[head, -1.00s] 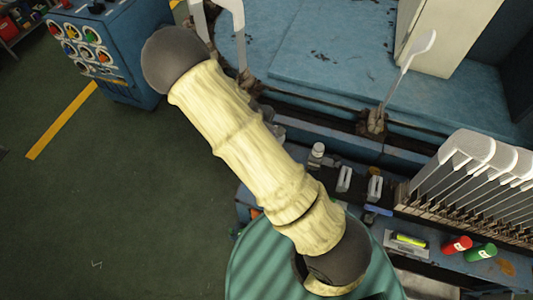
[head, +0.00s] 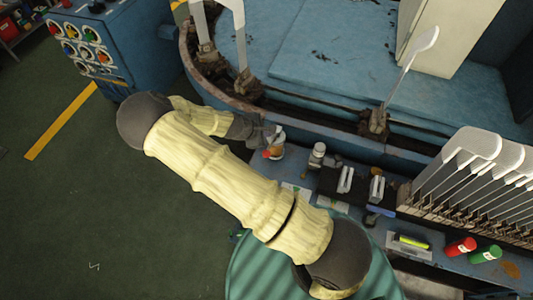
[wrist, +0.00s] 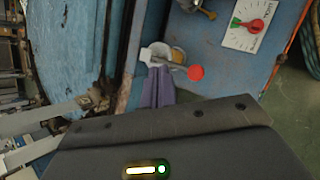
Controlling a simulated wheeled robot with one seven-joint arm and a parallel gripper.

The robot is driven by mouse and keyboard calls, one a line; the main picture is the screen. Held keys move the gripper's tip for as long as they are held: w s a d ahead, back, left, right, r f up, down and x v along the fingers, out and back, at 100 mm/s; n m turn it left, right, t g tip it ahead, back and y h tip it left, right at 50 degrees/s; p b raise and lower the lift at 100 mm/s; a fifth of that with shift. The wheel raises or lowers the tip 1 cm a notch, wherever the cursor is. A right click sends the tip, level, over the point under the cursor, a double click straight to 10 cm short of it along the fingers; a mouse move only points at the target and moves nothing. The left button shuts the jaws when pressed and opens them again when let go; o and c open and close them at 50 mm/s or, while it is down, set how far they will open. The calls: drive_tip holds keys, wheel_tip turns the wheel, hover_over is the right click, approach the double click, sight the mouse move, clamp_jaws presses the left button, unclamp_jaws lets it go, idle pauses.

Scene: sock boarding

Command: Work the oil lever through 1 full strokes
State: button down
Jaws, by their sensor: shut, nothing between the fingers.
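I cannot tell whether the fingers touch the lever.
A curved blue machine rim (head: 225,98) with upright white sock boards (head: 241,40) lies close behind my gripper. A dial plate with a red pointer (wrist: 250,25) is near the lever. A rack of boards (head: 465,150) and red and green cylinders (head: 461,247) stand at right.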

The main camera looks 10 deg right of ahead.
drive_tip(key=b, duration=0.5)
hover_over(265, 154)
drive_tip(key=f, duration=0.6)
drive_tip(key=shift+w+f, duration=0.2)
drive_tip(key=shift+w, duration=0.05)
drive_tip(key=shift+a+f, duration=0.1)
drive_tip(key=shift+f, duration=0.4)
drive_tip(key=shift+f, duration=0.1)
idle(0.7)
drive_tip(key=shift+s+f, duration=0.1)
drive_tip(key=shift+f, duration=0.2)
